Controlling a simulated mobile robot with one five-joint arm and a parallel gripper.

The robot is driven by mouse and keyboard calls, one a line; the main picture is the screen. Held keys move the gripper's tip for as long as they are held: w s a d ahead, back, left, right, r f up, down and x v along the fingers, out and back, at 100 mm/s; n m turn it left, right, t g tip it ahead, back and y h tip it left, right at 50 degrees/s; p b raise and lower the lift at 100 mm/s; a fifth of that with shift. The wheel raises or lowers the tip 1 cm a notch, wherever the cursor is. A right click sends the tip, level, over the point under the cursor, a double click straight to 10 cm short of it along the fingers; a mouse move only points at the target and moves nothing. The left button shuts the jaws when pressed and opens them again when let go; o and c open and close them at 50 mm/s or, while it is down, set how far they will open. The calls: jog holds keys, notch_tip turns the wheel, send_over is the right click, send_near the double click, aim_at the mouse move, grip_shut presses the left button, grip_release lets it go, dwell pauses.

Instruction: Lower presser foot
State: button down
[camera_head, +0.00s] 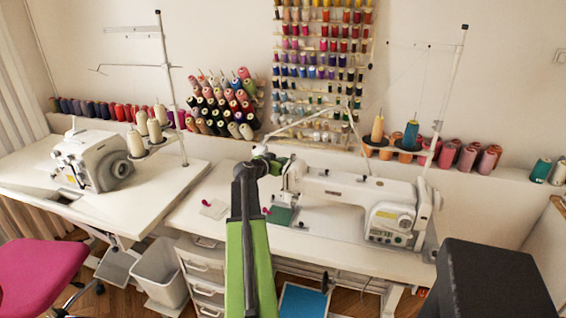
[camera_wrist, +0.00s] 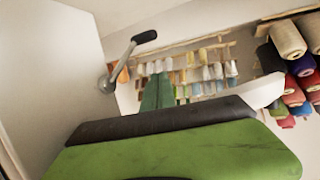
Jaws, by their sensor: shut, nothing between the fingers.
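The white sewing machine (camera_head: 345,190) stands on the right-hand table, with its head end at the left, partly behind my arm. My gripper (camera_head: 274,163) is beside the upper part of that head end. In the wrist view, my gripper's green fingers (camera_wrist: 157,93) are together and empty. A metal lever with a black grip (camera_wrist: 146,37) shows left of and above the fingers, sloping up to the right from a round pivot. I see a gap between it and the fingers in the picture. The presser foot itself cannot be made out. A green cloth piece (camera_head: 282,214) lies below the head.
A second sewing machine (camera_head: 92,160) stands on the left table. A thread stand with an orange and a blue cone (camera_head: 410,135) rises behind the machine. A black box-like object (camera_head: 490,280) is at front right, a pink chair (camera_head: 38,270) at front left.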

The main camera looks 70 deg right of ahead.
jog(key=a+r+p, duration=0.2)
jog(key=a, duration=0.4)
jog(key=shift+s+r, duration=0.25)
jog(key=shift+r, duration=0.1)
